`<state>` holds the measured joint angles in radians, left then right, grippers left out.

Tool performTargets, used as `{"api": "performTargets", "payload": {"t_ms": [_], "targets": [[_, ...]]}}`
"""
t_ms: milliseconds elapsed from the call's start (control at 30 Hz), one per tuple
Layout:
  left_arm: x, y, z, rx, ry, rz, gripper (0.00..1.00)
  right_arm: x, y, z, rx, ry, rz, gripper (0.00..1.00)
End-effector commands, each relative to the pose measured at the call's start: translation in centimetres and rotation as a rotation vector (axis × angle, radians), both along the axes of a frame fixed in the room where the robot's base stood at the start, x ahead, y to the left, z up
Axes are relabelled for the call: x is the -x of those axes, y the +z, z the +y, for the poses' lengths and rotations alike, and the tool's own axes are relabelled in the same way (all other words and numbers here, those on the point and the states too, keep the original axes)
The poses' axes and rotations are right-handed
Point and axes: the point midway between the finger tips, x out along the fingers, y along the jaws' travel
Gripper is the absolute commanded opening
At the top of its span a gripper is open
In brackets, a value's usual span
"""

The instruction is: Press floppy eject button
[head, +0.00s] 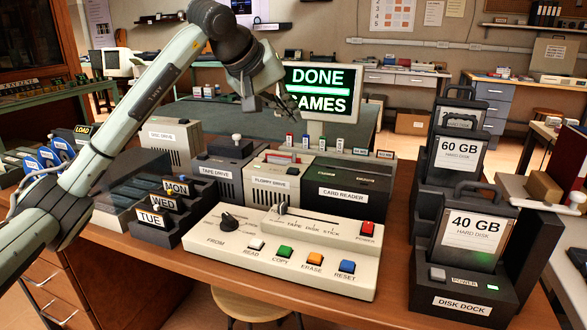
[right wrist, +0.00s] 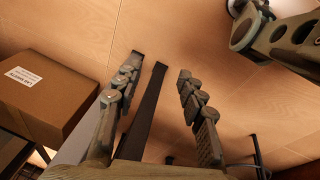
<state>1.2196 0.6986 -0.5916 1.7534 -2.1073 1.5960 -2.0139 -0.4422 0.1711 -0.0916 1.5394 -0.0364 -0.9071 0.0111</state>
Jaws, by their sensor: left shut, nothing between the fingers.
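The floppy drive (head: 270,183) is a beige box with a labelled front, behind the control panel and between the tape drive and the card reader. My left gripper (head: 288,108) is shut and empty, above and behind the floppy drive, in front of the monitor's left edge and clear of the drive. My right gripper (right wrist: 160,64) shows in the right wrist view, open with nothing between its fingers, over wood-colored flooring.
The monitor (head: 318,90) reads "DONE GAMES". The control panel (head: 280,252) with knobs and colored buttons is in front. The tape drive (head: 216,172), card reader (head: 346,190) and disk dock (head: 462,302) crowd the desk. A cardboard box (right wrist: 48,95) is at left in the right wrist view.

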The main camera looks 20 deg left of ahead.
Motion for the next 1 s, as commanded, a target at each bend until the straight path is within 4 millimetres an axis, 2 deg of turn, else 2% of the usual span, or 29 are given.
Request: {"api": "performTargets", "payload": {"t_ms": [233,333,500,700,1000], "targets": [[0.0,-2.3,0.0,0.001,0.0,0.002,0.0,0.1,-0.3,-0.1,0.002,0.001,0.002,0.4],[0.0,-3.0,-0.1,0.001,-0.002,0.001,0.0,-1.8,1.8,-0.2,-0.001,-0.008,-0.03,0.4],[0.0,-4.2,-0.1,0.001,0.0,0.002,0.0,-3.0,3.8,0.3,-0.017,-0.027,-0.048,0.4],[0.0,-5.8,-0.1,0.001,-0.002,0.001,0.0,-4.1,6.5,0.5,-0.015,-0.033,-0.068,0.4],[0.0,-8.0,0.0,0.0,0.0,0.0,0.0,-4.5,10.4,0.4,0.003,-0.035,-0.087,0.4]]}}
